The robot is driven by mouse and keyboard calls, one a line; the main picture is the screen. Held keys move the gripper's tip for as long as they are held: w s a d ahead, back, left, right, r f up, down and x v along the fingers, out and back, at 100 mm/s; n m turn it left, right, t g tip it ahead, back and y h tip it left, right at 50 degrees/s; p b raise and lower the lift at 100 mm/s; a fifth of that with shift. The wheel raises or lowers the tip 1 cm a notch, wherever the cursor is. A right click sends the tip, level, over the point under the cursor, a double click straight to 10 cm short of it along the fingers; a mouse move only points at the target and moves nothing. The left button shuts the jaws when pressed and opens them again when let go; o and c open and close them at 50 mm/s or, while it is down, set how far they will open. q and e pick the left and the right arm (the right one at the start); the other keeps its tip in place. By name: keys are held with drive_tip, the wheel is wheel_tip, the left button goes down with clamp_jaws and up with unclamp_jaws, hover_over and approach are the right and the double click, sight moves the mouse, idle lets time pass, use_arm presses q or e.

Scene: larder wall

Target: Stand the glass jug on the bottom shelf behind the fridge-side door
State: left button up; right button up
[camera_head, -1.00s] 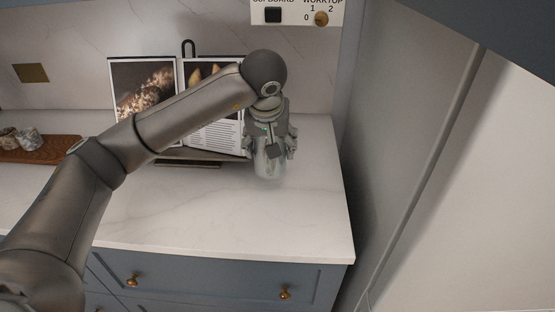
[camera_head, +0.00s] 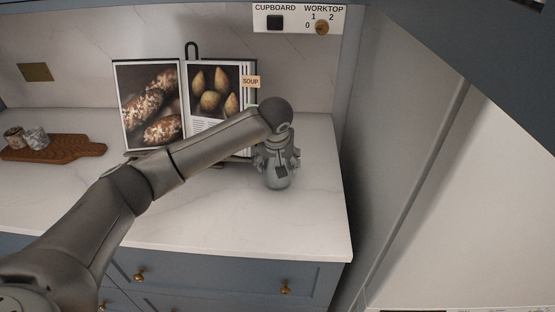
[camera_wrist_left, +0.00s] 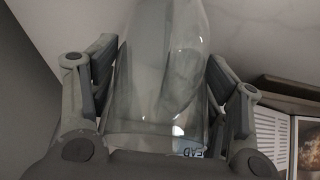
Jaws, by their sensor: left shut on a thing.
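The clear glass jug (camera_head: 277,183) is at the right end of the white worktop. My left gripper (camera_head: 278,163) is above it, shut on its upper part. In the left wrist view the glass jug (camera_wrist_left: 160,75) fills the space between the two fingers of my left gripper (camera_wrist_left: 158,90). The jug looks upright; I cannot tell whether its base touches the worktop. My right gripper is not in view. No bottom shelf can be made out in these views.
An open cookbook (camera_head: 184,105) with a "SOUP" tab (camera_head: 251,82) stands behind my arm. A wooden board (camera_head: 60,149) with two small pots lies at left. A tall grey panel (camera_head: 400,130) bounds the worktop on the right. The front worktop (camera_head: 230,215) is clear.

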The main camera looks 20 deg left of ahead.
use_arm(q)
drive_tip(key=o, duration=1.1)
drive_tip(key=shift+f, duration=0.1)
drive_tip(key=o, duration=0.4)
